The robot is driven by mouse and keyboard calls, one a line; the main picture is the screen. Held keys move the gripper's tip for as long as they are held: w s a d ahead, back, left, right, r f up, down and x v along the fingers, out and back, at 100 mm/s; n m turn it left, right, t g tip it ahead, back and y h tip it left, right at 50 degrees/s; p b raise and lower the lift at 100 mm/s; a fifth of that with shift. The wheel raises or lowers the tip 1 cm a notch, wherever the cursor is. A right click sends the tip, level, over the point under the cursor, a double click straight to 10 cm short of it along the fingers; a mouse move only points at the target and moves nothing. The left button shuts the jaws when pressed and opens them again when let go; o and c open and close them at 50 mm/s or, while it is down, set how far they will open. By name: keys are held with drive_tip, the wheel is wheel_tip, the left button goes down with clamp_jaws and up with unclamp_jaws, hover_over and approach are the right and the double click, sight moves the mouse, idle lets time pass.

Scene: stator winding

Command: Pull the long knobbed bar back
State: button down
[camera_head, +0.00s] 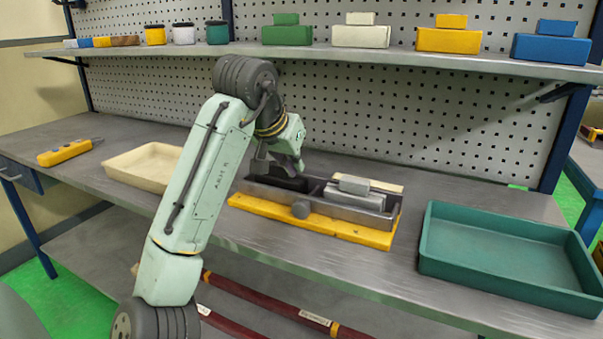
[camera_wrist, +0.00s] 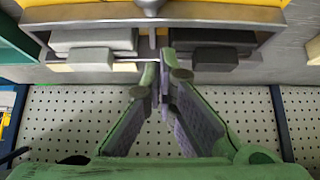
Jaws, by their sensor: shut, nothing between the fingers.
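A metal fixture (camera_head: 345,211) on a yellow base (camera_head: 375,238) stands on the bench. A round grey knob (camera_head: 301,209) sticks out at its front. In the wrist view the knob (camera_wrist: 150,5) is at the top edge, with a thin bar (camera_wrist: 152,38) running from it between two blocks. A pale grey block (camera_wrist: 92,40) sits on one side and a dark block (camera_wrist: 213,38) on the other. My gripper (camera_head: 297,170) is over the rear of the fixture, near the dark block. Its fingers (camera_wrist: 167,75) are shut and empty, apart from the knob.
A cream tray (camera_head: 112,172) lies left of the fixture and a teal tray (camera_head: 430,240) right of it. A yellow tool (camera_head: 64,153) lies at the far left. A shelf (camera_head: 330,52) with boxes and jars runs above, before a pegboard (camera_head: 420,115).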

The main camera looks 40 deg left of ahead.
sight(301, 197)
drive_tip(key=p+x, duration=0.1)
drive_tip(key=x, duration=0.8)
drive_tip(key=shift+f, duration=0.1)
drive_tip(key=shift+s+d+f, duration=0.1)
drive_tip(key=shift+s+d, duration=0.1)
drive_tip(key=shift+s, duration=0.25)
drive_tip(key=shift+s+d, duration=0.1)
drive_tip(key=shift+s, duration=0.7)
drive_tip(key=shift+p, duration=0.4)
